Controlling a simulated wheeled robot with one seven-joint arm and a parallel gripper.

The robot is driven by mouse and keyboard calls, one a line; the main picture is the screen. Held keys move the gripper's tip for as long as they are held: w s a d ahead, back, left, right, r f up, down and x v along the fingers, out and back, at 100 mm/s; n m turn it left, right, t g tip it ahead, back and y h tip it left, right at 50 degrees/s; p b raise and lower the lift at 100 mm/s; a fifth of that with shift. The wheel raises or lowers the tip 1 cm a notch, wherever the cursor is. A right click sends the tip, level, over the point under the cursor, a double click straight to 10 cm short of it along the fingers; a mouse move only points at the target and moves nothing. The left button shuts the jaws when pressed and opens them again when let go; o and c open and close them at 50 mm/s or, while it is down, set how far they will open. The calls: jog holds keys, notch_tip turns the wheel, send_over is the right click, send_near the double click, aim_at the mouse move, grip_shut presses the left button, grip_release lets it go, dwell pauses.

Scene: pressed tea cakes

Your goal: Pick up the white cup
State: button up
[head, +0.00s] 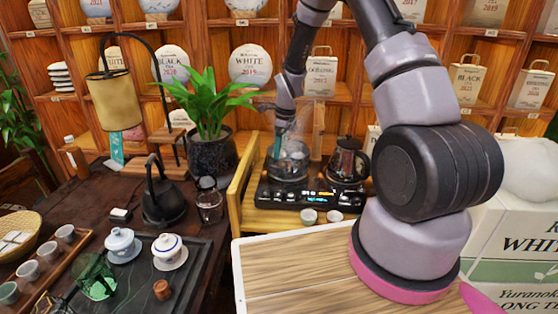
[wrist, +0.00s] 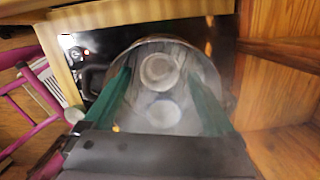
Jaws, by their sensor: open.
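My gripper (head: 281,146) points down over the steaming glass vessel (head: 289,166) on the left of the black stove. In the wrist view my gripper (wrist: 159,76) is open, with its green fingers apart on either side. Between them lie two pale round cups inside the vessel: an upper cup (wrist: 160,69) and a lower cup (wrist: 163,113). Neither is visibly gripped; steam blurs them, and whether the fingers touch anything is unclear. Two small white cups, a left one (head: 309,216) and a right one (head: 334,216), stand in front of the stove.
A dark kettle (head: 346,160) stands on the stove (head: 312,195), right of the vessel. A wooden rim (head: 241,180) lies left of it. A potted plant (head: 212,150), a glass jar (head: 208,200) and a black kettle (head: 161,195) stand further left. Shelves rise behind.

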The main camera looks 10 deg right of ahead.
jog(key=shift+a+f, duration=0.1)
jog(key=shift+f, duration=1.2)
jog(key=c, duration=1.3)
jog(key=shift+o, duration=0.2)
jog(key=shift+r, duration=0.1)
